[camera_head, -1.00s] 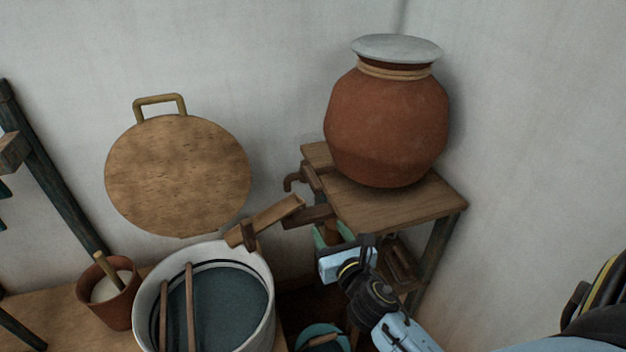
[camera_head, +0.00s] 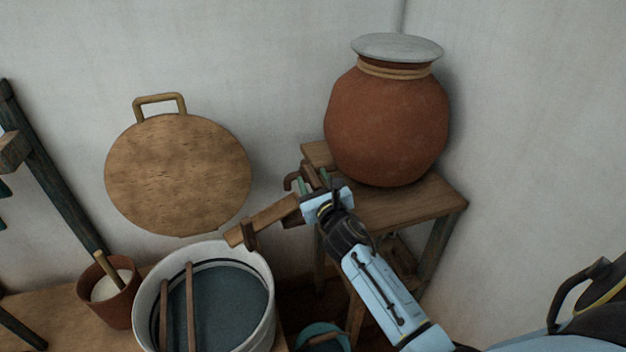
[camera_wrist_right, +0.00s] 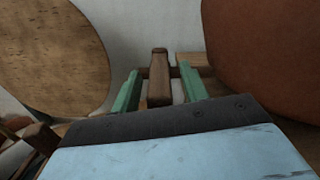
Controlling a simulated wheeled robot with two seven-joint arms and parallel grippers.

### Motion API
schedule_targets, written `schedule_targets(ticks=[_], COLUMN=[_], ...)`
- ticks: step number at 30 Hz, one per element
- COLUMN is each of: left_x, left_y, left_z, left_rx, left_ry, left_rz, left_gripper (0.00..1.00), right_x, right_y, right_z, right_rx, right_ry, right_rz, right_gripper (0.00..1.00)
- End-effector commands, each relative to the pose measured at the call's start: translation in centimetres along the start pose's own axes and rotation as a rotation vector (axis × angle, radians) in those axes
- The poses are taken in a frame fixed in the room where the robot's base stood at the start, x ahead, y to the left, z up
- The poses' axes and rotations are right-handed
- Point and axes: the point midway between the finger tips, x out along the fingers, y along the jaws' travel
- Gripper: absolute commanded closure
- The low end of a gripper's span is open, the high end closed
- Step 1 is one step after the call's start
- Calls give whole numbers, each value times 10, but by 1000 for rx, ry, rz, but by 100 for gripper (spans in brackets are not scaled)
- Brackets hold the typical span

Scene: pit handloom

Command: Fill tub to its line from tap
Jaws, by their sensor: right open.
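A white tub (camera_head: 264,310) stands at the lower middle of the head view. It holds dark blue-grey liquid (camera_head: 235,305), and a dark line (camera_head: 225,265) runs around its inner wall above the liquid. The brown wooden tap (camera_head: 291,181) is at the stand's left edge, partly hidden by my right gripper (camera_head: 313,182). That gripper is open. In the right wrist view its green fingers (camera_wrist_right: 160,88) lie on either side of a brown upright tap handle (camera_wrist_right: 158,70), with gaps showing. No running water is visible. My left gripper is not in view.
A wooden trough (camera_head: 270,220) slopes towards the tub rim. Two wooden sticks (camera_head: 190,300) cross the tub. A clay pot (camera_head: 385,130) with a grey lid stands on the wooden stand (camera_head: 430,205). A clay cup (camera_head: 118,307) is left of the tub. A round board (camera_head: 178,175) rests against the wall.

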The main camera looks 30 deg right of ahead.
Motion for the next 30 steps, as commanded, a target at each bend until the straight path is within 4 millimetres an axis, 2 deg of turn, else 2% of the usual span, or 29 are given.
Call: schedule_targets(ticks=[4,12,22,23,30], left_x=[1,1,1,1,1], left_y=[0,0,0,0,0], left_z=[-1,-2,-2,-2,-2], left_rx=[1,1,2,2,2], left_ry=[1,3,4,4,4], left_rz=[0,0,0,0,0], left_gripper=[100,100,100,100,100], right_x=[8,9,9,9,8], right_y=[0,0,0,0,0], right_z=[0,0,0,0,0], right_rx=[0,0,1,1,1], right_ry=[0,0,0,0,1], right_rz=[0,0,0,1,-3], right_gripper=[56,56,98,100,100])
